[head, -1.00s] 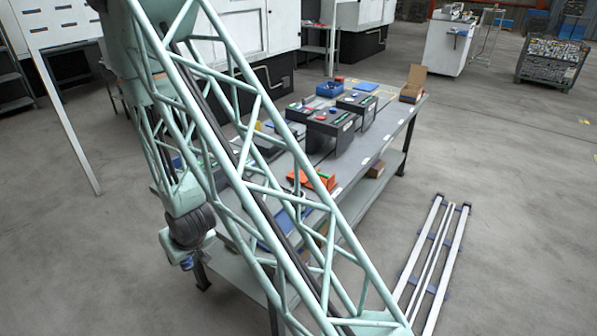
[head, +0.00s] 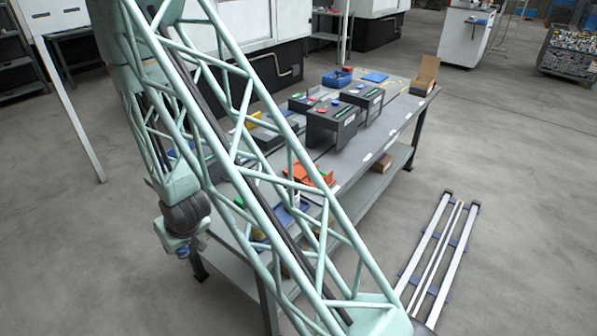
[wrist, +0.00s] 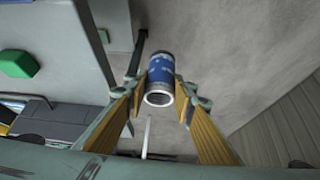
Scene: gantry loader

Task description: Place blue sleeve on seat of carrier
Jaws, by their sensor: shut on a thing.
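The blue sleeve (wrist: 160,72) is a short hollow cylinder with a pale rim, its open end facing the wrist camera. My gripper (wrist: 161,92) is shut on it, one yellow-padded finger on each side. In the head view my wrist hangs at the left, off the near end of the bench; the sleeve is hard to make out there. I cannot tell which thing is the carrier. Dark boxes (head: 333,122) with coloured parts on top stand on the bench, and an orange fixture (head: 308,175) lies nearer, partly behind my arm.
The grey bench (head: 345,170) runs from centre to upper right, with a blue bin (head: 337,79) and an open cardboard box (head: 425,76) at its far end. White rails (head: 438,258) lie on the floor at right. A green block (wrist: 16,64) shows in the wrist view.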

